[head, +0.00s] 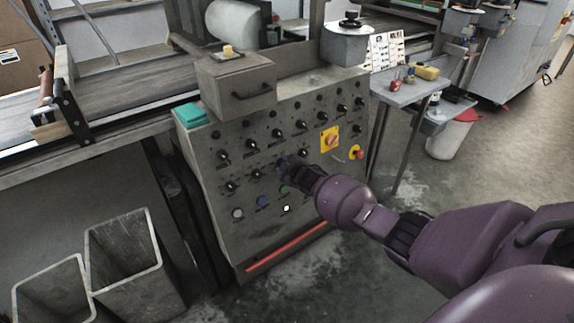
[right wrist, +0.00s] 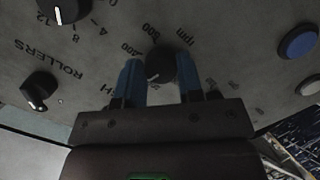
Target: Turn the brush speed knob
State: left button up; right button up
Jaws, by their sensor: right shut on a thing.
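The knob (right wrist: 160,66) is small, black and round, with a light pointer mark. It sits on the grey control panel (head: 222,185), with a printed scale in hundreds and "rpm" around it. A label ending in "H" is partly covered by my gripper. My right gripper (head: 289,166) reaches the panel from the right in the head view. In the right wrist view its blue fingers stand on either side of the knob, shut on it. In the head view the gripper hides this knob. My left gripper is not in view.
Several other black knobs surround it, one (right wrist: 40,90) by the "ROLLERS" label. A blue button (right wrist: 298,43) is close by. The panel also carries a yellow-plated rotary switch (head: 329,140) and a red stop button (head: 356,153). Two grey bins (head: 128,265) stand lower left.

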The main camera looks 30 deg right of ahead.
jog(key=m+y+b, duration=0.1)
jog(key=m, duration=0.4)
jog(key=m+y+b, duration=0.1)
jog(key=m, duration=0.4)
jog(key=shift+f+y, duration=0.2)
jog(key=shift+y, duration=0.2)
jog(key=shift+r+m+b, duration=0.1)
jog(key=shift+m+b, duration=0.2)
jog(key=o, duration=0.9)
jog(key=shift+s+r, duration=0.1)
